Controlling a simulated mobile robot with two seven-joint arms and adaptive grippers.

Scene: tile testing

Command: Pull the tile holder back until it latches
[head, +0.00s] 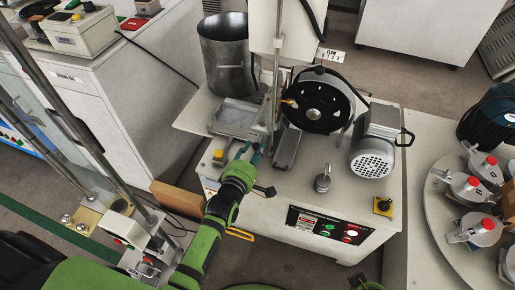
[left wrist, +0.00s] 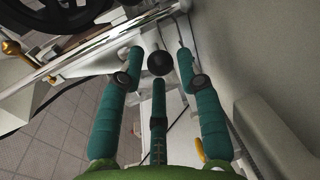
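The machine's metal tray and slide (head: 236,117), which look like the tile holder, sit on the left of the white machine top. My left gripper (head: 250,154) is at the machine's front edge, just in front of this part. In the left wrist view my left gripper (left wrist: 160,54) has its teal fingers spread apart. A black ball knob (left wrist: 160,64) lies between the outer fingertips, just beyond the middle finger's tip. The fingers look apart from the knob. How the knob joins the holder is hidden. My right gripper is not in view.
A black wheel (head: 318,100) and a grey motor (head: 373,150) stand on the white machine (head: 275,190). A metal pot (head: 227,55) stands behind the tray. A small metal weight (head: 322,180) sits near the front. A round table (head: 440,215) with red-capped jars is at right.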

